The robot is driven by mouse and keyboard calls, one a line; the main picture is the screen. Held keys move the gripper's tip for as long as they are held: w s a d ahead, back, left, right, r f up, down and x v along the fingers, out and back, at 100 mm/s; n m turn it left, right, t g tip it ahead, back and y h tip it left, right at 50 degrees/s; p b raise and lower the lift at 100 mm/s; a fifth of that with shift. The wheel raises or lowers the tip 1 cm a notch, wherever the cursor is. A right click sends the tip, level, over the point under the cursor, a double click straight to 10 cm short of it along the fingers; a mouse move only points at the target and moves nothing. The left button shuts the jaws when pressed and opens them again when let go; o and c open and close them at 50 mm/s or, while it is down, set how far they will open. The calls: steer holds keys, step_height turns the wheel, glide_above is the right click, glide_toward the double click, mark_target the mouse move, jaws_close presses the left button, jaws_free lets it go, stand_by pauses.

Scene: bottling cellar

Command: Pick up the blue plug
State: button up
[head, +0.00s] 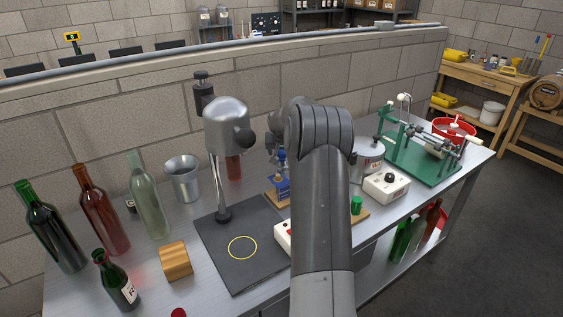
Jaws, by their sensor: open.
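A small blue object (284,188), which looks like the blue plug, stands on a wooden board (273,196) near the middle of the bench, left of my forearm. It is small and partly covered, so its exact shape is hard to tell. My gripper (281,160) is beyond my forearm, just above the blue object and close to it in the picture. Its jaws are open, but the fingertips are small and unclear. I cannot tell whether they touch or surround the blue object. A green plug (356,205) stands right of my forearm.
A grey stand (226,130) rises from a dark mat (220,262) left of the board. Bottles (147,208), a metal cup (183,178) and a wooden block (175,260) stand further left. A white control box (386,188) and green machine (425,160) are right. The wall (120,130) bounds the back.

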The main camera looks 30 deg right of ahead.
mark_target(282, 162)
steer(key=shift+x, duration=2.55)
steer(key=shift+r, duration=0.1)
steer(key=shift+c, duration=0.5)
steer(key=c, duration=1)
